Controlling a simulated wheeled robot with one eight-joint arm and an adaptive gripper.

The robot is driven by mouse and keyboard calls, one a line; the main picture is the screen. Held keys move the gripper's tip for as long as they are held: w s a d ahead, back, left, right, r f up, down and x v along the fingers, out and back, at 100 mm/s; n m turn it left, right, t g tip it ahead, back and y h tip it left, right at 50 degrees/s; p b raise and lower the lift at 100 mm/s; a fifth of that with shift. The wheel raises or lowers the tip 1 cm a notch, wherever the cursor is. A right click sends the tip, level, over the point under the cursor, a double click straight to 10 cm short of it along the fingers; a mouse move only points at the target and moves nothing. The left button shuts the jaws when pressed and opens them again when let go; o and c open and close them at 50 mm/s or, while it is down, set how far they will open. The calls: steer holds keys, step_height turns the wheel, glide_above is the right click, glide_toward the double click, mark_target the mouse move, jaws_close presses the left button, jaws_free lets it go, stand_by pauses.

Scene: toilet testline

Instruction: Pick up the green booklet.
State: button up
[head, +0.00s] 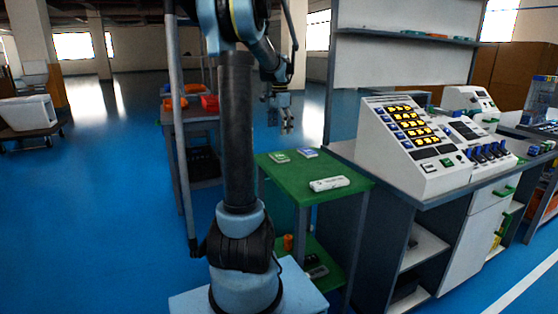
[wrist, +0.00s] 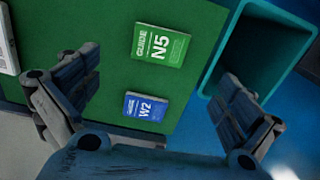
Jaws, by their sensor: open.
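The green booklet (wrist: 160,45), marked "GUIDE N5", lies flat on the green table top (wrist: 90,25) in the wrist view. In the head view the green booklet (head: 279,157) is at the table's far left part. My gripper (wrist: 150,120) is open and empty. In the wrist view its two fingers are spread wide at left and right, with the green booklet beyond them at upper middle. In the head view my gripper (head: 286,127) hangs above the table's far edge, apart from the booklet.
A blue booklet (wrist: 145,107), marked "W2", lies close beside the green one. A white device (head: 329,183) lies on the table's near right. A teal open bin (wrist: 262,45) is beside the table in the wrist view. A control console (head: 410,145) stands right.

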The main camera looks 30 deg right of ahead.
mark_target(279, 156)
step_height(279, 156, down, 11)
steer(key=shift+w, duration=0.1)
stand_by(0.6)
steer(key=shift+c, duration=0.2)
steer(key=c, duration=1.1)
